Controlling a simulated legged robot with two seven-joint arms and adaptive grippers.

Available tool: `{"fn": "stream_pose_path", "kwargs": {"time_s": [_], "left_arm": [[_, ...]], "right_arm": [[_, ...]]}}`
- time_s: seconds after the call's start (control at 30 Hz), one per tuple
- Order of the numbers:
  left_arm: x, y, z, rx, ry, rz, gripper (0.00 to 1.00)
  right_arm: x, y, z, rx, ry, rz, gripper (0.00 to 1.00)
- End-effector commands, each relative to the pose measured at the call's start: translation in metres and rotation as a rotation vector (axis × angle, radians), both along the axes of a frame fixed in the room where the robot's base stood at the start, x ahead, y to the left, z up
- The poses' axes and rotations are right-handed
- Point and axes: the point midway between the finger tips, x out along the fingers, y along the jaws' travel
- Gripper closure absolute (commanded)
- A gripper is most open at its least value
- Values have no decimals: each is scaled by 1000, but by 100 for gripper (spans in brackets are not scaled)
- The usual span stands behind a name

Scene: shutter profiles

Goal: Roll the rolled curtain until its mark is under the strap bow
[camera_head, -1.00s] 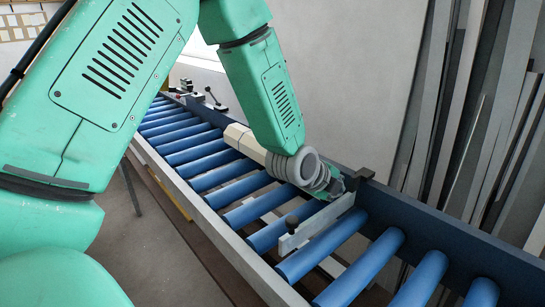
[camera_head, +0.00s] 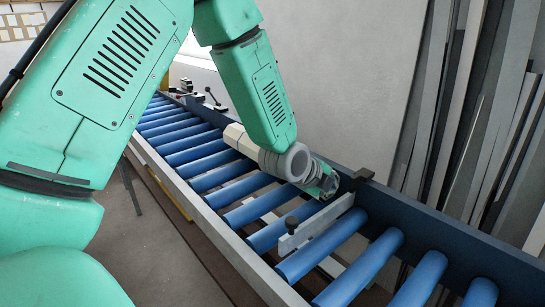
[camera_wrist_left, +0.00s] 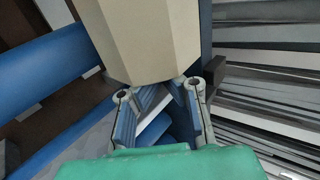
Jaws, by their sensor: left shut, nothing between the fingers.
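The rolled curtain is a beige, many-sided roll (camera_head: 236,137) lying along the blue roller conveyor, partly hidden behind my left arm in the head view. In the left wrist view its faceted end (camera_wrist_left: 148,40) fills the top middle, just beyond the fingertips. My left gripper (camera_head: 329,186) is low over the rollers at the roll's near end. I can make out neither the mark nor the strap bow. My right gripper is out of view.
A grey stop bar (camera_head: 318,221) with black clamps crosses the rollers just in front of my left gripper. The conveyor's blue side rail (camera_head: 440,225) runs along the right. Long profiles (camera_head: 480,110) lean against the wall. Near rollers (camera_head: 362,268) are clear.

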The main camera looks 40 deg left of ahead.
Motion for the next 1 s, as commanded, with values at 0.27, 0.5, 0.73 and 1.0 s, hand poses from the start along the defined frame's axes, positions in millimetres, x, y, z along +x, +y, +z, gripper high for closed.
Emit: {"fn": "stream_pose_path", "kwargs": {"time_s": [0.27, 0.5, 0.73, 1.0], "left_arm": [[0, 0, 0, 0, 0, 0, 100], [1, 4, 0, 0, 0, 0, 100], [1, 10, 0, -1, 0, 1, 100], [2, 17, 0, -1, 0, 1, 100]], "right_arm": [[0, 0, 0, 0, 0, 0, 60], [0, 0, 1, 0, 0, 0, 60], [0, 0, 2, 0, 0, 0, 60], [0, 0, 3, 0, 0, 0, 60]]}}
